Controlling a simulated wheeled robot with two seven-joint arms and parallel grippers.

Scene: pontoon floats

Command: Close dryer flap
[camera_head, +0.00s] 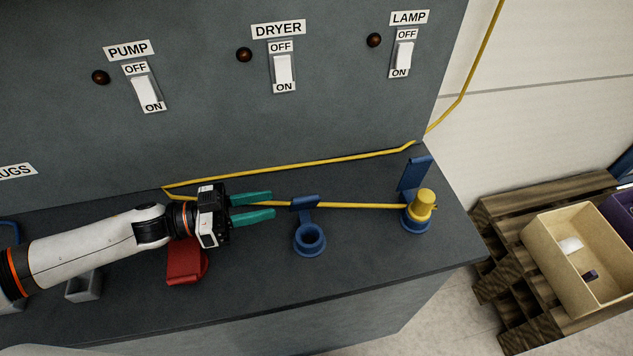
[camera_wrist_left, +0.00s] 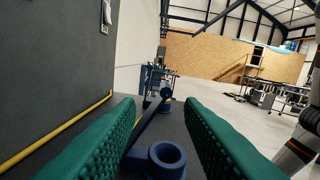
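A blue socket (camera_head: 310,238) with an open round mouth sits on the dark bench, roughly below the DRYER switch. Its blue flap (camera_head: 304,202) stands raised at the back of the ring, seen nearly edge-on. My left gripper (camera_head: 273,205) has two teal fingers, open and empty. Its tips point right, just left of the flap and apart from it. In the left wrist view the socket ring (camera_wrist_left: 167,160) and the tilted flap (camera_wrist_left: 148,122) show ahead between the open fingers (camera_wrist_left: 157,103). My right gripper is not in view.
A yellow plug (camera_head: 426,200) sits in another blue socket at the right, its flap (camera_head: 413,173) raised. Its yellow cable (camera_head: 350,206) passes behind the middle flap. A red socket cover (camera_head: 187,262) lies under my left wrist. The switch panel (camera_head: 210,120) rises behind. The front bench edge is clear.

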